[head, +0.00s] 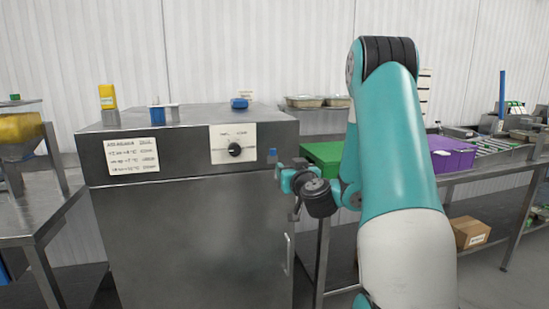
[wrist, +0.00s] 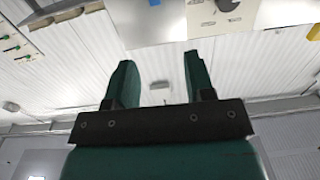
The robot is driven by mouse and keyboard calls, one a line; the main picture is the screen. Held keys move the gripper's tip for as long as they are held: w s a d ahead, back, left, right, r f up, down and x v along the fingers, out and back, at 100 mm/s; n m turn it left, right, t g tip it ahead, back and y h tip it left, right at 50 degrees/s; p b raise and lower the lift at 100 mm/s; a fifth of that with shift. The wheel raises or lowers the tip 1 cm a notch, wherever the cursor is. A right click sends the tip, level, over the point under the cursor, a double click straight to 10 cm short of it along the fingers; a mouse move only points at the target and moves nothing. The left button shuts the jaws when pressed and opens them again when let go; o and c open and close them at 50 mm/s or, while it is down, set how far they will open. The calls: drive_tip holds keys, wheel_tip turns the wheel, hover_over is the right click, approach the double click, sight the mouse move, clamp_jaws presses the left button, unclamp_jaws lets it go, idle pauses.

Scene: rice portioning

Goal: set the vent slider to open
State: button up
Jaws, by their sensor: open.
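A small blue tab (head: 272,155) sits near the right edge of the steel cabinet's (head: 190,220) upper front and may be the vent slider. Its track and any open marking are too small to make out. A blue patch, probably the same tab, shows at the top edge of the wrist view (wrist: 153,3). My gripper (head: 281,176) is just below and right of the tab in the head view. In the wrist view its two green fingers (wrist: 158,62) are apart with nothing between them.
A white panel (head: 218,157) with a black knob (head: 235,150) is left of the tab. A text card (head: 132,156) is farther left. A door handle (head: 287,254) is below. A green box (head: 323,152) and purple bin (head: 453,158) stand on the right bench.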

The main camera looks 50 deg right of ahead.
sight(273, 151)
drive_tip(key=p+x, duration=0.8)
drive_tip(key=p, duration=0.2)
drive_tip(key=p+x, duration=0.8)
drive_tip(key=p, duration=0.2)
drive_tip(key=shift+s+d+r, duration=0.15)
drive_tip(key=shift+d, duration=0.25)
drive_tip(key=shift+w+d+f+h+p, duration=0.2)
drive_tip(key=shift+w+d+h+p, duration=0.15)
drive_tip(key=shift+w+p, duration=0.15)
